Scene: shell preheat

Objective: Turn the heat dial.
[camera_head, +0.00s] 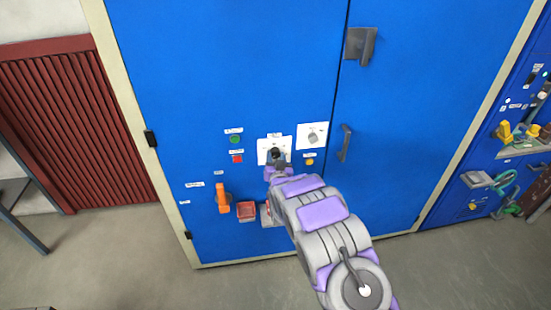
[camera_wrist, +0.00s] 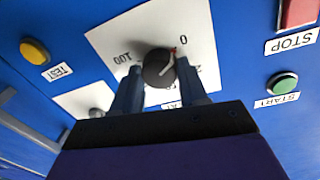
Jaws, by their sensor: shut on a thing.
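The heat dial is a round black knob (camera_wrist: 157,68) with a white and red pointer mark, on a white scale plate (camera_wrist: 110,40) marked 0 and 100. In the wrist view the pointer is on the side towards the 0. The dial (camera_head: 275,152) also shows in the head view, on the blue cabinet front. My gripper (camera_head: 278,164) is at the plate, with one finger on each side of the knob, shut on it. The lower part of the plate is partly hidden by the fingers.
A second white plate with a grey knob (camera_head: 313,137) is to the right, above a yellow TEST button (camera_head: 309,161). A green START button (camera_head: 235,139) and a red STOP button (camera_head: 237,158) are to the left. An orange handle (camera_head: 222,198) and door handle (camera_head: 344,143) stick out nearby.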

